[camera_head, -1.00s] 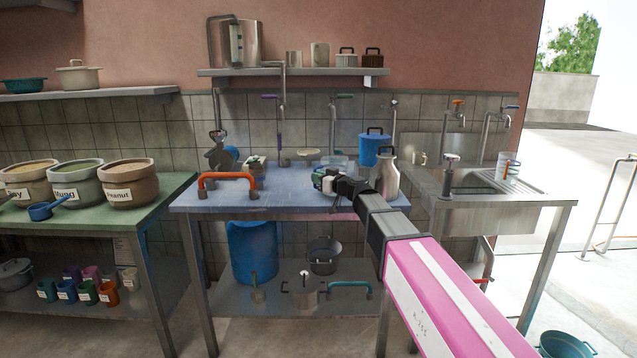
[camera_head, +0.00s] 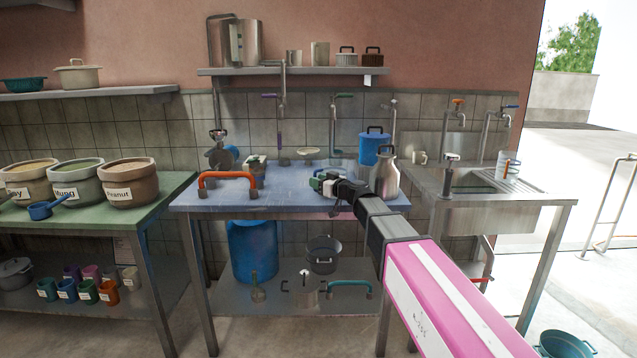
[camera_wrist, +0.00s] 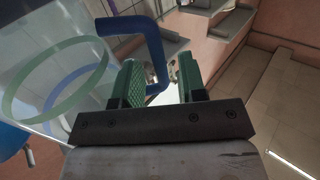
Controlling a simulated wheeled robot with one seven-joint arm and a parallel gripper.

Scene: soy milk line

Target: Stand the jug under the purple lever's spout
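The clear jug with green rings (camera_wrist: 58,85) fills the left of the wrist view, and its blue handle (camera_wrist: 157,45) reaches between my gripper's green fingers. My gripper (camera_wrist: 158,82) is open around part of the handle, with a gap on the right finger's side. In the head view my gripper (camera_head: 322,183) is low over the right half of the blue table, and the jug is hard to make out behind it. The purple lever (camera_head: 269,96) is on the pipe with the spout (camera_head: 283,103), above the table's back edge and left of my gripper.
A steel milk can (camera_head: 386,178) stands close to the right of my gripper, with a blue lidded container (camera_head: 376,150) behind it. An orange-red pipe handle (camera_head: 228,176) stands at the table's left. The green lever (camera_head: 344,96) is on another pipe. The table's front middle (camera_head: 285,202) is bare.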

